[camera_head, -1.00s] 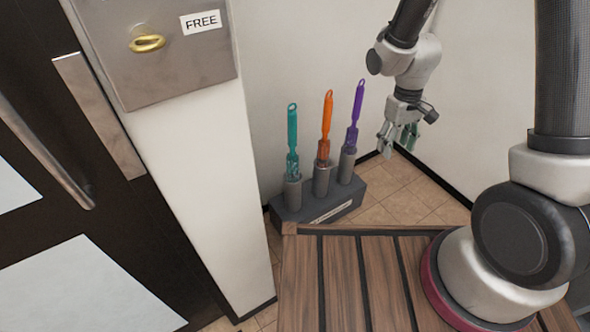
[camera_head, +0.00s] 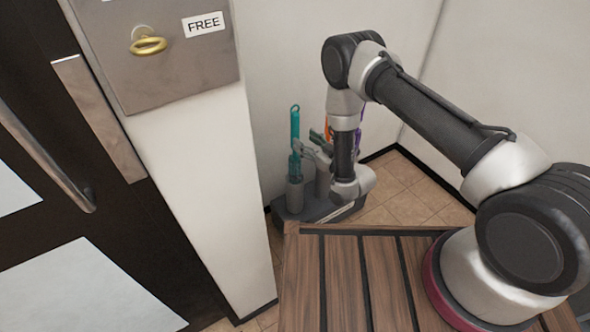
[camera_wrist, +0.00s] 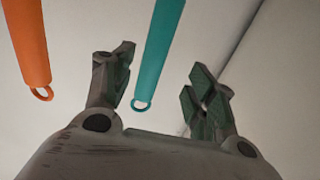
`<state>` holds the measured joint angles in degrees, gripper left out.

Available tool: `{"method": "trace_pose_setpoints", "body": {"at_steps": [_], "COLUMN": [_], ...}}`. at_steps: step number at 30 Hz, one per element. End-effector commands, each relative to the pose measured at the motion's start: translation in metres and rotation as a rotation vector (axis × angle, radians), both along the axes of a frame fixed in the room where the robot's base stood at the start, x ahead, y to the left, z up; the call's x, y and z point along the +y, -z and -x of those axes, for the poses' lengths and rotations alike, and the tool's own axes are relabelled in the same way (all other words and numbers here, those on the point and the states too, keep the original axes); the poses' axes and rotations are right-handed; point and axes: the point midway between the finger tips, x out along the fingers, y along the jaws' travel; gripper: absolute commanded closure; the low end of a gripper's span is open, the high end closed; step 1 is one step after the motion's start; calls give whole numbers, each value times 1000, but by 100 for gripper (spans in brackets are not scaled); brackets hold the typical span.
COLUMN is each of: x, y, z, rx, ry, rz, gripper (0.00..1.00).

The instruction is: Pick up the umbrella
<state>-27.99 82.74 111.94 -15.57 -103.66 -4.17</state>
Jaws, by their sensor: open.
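Three umbrellas stand upright in a dark grey stand (camera_head: 318,211) by the wall. The teal umbrella (camera_head: 295,130) is leftmost. The orange umbrella (camera_head: 327,131) and purple umbrella (camera_head: 358,140) are mostly hidden behind my arm. My gripper (camera_head: 309,145) is open, just right of the teal umbrella. In the wrist view the teal umbrella (camera_wrist: 158,50) appears in the gap between the open fingers of my gripper (camera_wrist: 162,82), apparently not gripped. The orange umbrella (camera_wrist: 28,45) is outside the left finger there.
A slatted wooden surface (camera_head: 340,275) is in front of the stand. A white wall post (camera_head: 205,190) and a metal panel with a brass key (camera_head: 148,45) and a "FREE" label (camera_head: 203,24) are at left, beside a dark door (camera_head: 70,235). Tiled floor (camera_head: 405,190) is free at right.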

Motion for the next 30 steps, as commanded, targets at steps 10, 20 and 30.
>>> {"method": "trace_pose_setpoints", "body": {"at_steps": [10,20,30], "x": [26,45,45], "y": [-4,-3,-3], "z": [-38,-60,-60], "rx": [-11,-7,-7], "ry": [1,1,1], "rz": [-7,-6,-6], "gripper": [43,43,80]}}
